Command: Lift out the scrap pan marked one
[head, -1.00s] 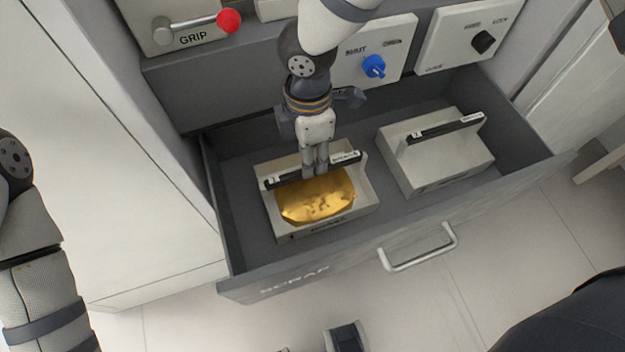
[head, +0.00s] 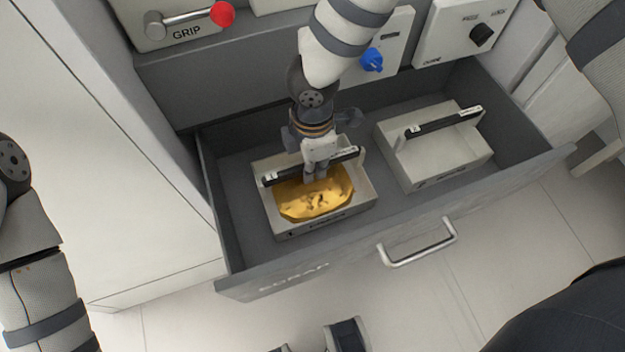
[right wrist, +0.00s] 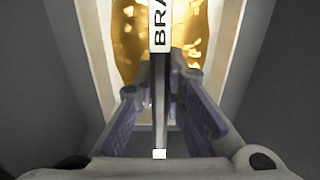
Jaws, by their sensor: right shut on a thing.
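The left scrap pan (head: 367,184) is a pale open box holding a gold-coloured heap (head: 316,197). It sits in the left half of the open drawer (head: 235,215). A dark bar handle (head: 283,175) spans it, with small white tags too small to read in the head view. My right gripper (head: 316,176) reaches down from above and is shut on this handle near its middle. In the right wrist view the handle (right wrist: 161,95) runs between the fingers, and its label shows "BRA". My left gripper is out of view; only its arm shows at the left.
A second pale pan (head: 440,165) with a dark handle sits in the drawer's right half, apart from the first. The drawer's front has a metal pull (head: 418,243). Above are a red-knobbed GRIP lever (head: 222,14), a blue knob (head: 372,60) and a black knob (head: 482,35).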

